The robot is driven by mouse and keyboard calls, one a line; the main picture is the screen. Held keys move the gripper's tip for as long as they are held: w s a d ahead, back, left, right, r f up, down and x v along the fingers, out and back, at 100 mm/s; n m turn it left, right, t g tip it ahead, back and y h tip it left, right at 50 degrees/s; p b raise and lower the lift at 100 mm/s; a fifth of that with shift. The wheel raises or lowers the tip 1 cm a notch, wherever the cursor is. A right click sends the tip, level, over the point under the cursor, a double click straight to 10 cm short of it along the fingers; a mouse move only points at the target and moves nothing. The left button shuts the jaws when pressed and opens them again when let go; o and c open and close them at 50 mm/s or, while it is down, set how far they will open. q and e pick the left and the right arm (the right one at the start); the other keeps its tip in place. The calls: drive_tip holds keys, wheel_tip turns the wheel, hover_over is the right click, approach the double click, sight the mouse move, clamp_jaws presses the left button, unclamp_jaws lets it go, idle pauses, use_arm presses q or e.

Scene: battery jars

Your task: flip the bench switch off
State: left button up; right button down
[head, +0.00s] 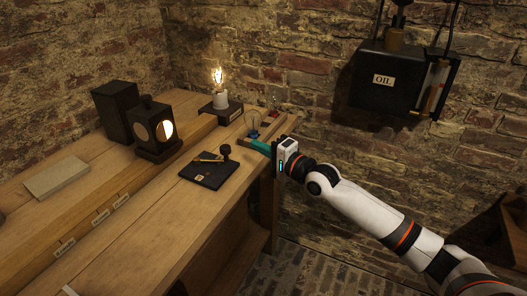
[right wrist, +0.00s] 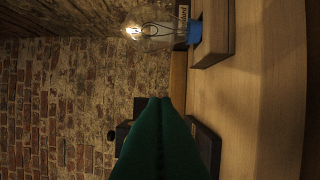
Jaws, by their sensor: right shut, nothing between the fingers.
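A flat black base (head: 205,175) with a brass bar (head: 208,160) and an upright black knob (head: 226,152) lies on the bench; it looks like the bench switch. I cannot tell its lever position for sure. A bulb (head: 217,78) is lit in a white socket behind it. My right gripper (head: 258,146), with teal fingers, is shut and empty above the bench's right end, apart from the knob and right of it. The fingers (right wrist: 160,140) hide part of a black thing (right wrist: 206,146) in the right wrist view. My left gripper is not in view.
A wooden tray (head: 268,130) with a clear bulb (head: 253,134) sits close behind my right gripper; the bulb (right wrist: 150,28) also shows in the wrist view. A black lantern (head: 156,125) and a pale block (head: 57,178) stand left. The bench front is mostly clear.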

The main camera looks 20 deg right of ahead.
drive_tip(key=x, duration=0.5)
drive_tip(key=shift+w+a+b, duration=0.1)
drive_tip(key=shift+w+b, duration=0.25)
drive_tip(key=shift+w+a, duration=0.2)
drive_tip(key=shift+a, duration=0.15)
use_arm(q)
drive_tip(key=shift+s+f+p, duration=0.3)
drive_tip(key=shift+p, duration=0.3)
use_arm(e)
drive_tip(key=shift+s+a+f, duration=0.1)
drive_tip(key=shift+s+a, duration=1.15)
drive_tip(key=shift+s, duration=0.15)
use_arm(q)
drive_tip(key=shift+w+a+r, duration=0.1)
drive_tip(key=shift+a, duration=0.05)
